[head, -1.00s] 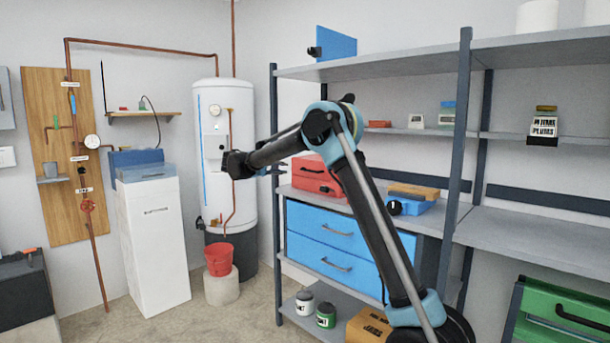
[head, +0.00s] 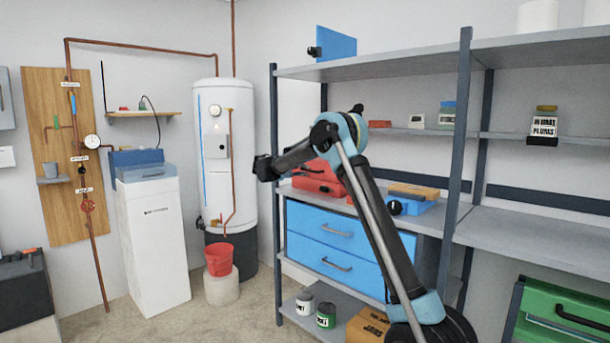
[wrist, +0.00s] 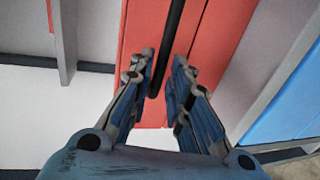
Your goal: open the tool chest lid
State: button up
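The red tool chest (head: 312,181) sits on the grey shelf above the blue drawers, partly hidden by my arm. In the wrist view its red surface (wrist: 212,35) fills the upper middle. A long black bar (wrist: 171,40), which looks like its handle, runs down across the red. My gripper (wrist: 163,58) has its two blue-grey fingers apart, one on each side of the bar. I cannot tell whether either finger touches it. In the head view I cannot make out the fingers. The lid appears closed, though my arm hides part of it.
A blue case (head: 413,205) with an orange-brown block (head: 413,190) on top stands right of the chest. A dark shelf post (head: 275,160) stands to its left. The upper shelf (head: 390,65) runs above. Floor shows in front of the red bucket (head: 219,259).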

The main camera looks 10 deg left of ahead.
jog(key=shift+x, duration=1.25)
jog(key=shift+c, duration=0.2)
